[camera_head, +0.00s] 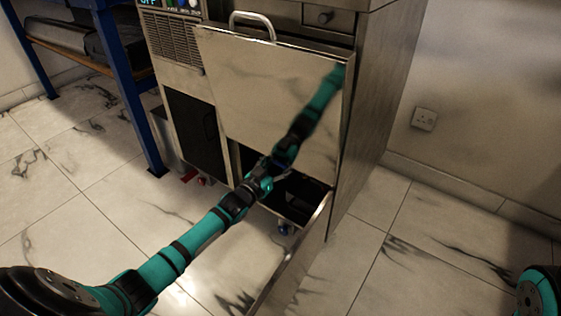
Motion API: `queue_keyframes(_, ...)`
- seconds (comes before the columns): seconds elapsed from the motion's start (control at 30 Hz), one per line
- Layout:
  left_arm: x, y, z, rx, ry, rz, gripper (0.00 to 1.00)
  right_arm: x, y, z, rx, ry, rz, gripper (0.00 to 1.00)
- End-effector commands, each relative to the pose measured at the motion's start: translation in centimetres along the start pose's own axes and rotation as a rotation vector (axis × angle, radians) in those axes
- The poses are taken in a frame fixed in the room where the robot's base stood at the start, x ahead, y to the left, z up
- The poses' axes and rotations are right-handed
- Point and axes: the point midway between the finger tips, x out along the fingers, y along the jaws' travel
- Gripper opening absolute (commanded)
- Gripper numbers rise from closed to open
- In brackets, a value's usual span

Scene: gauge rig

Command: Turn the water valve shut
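Small red parts (190,175) show low at the foot of the steel cabinet, left of my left arm. They may be valve handles, but are too small to tell. A small blue part (283,229) shows under the cabinet's open lower bay. I cannot tell which part is the water valve. My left arm reaches in from the lower left, and its end, with the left gripper (265,176), is at the cabinet front near the open bay. The fingers are not clear, so I cannot tell open from shut. Only a teal part of my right arm shows at lower right.
The steel cabinet (374,110) has a shiny front panel (265,85) that mirrors my arm. A lower door (300,255) stands open toward me. A blue-framed bench (128,90) is at left. Tiled floor is clear at right.

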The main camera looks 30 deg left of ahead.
Motion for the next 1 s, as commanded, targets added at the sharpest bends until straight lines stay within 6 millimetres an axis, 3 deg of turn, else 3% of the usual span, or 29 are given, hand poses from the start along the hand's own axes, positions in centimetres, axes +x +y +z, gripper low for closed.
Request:
queue_keyframes(0.03,0.0,0.0,0.1,0.002,-0.001,0.000,0.63,0.0,0.0,0.0,0.000,0.000,0.000,0.40)
queue_keyframes(0.17,0.0,0.0,0.1,0.001,-0.001,0.000,0.80,0.0,0.0,0.0,0.000,0.000,0.000,0.40)
queue_keyframes(0.57,-0.9,0.0,0.2,-0.002,-0.003,0.000,0.81,0.0,0.0,0.0,0.000,0.001,0.001,0.40)
queue_keyframes(1.0,-9.5,0.0,0.2,0.000,-0.004,0.000,0.81,0.0,0.0,0.0,0.000,0.001,0.000,0.40)
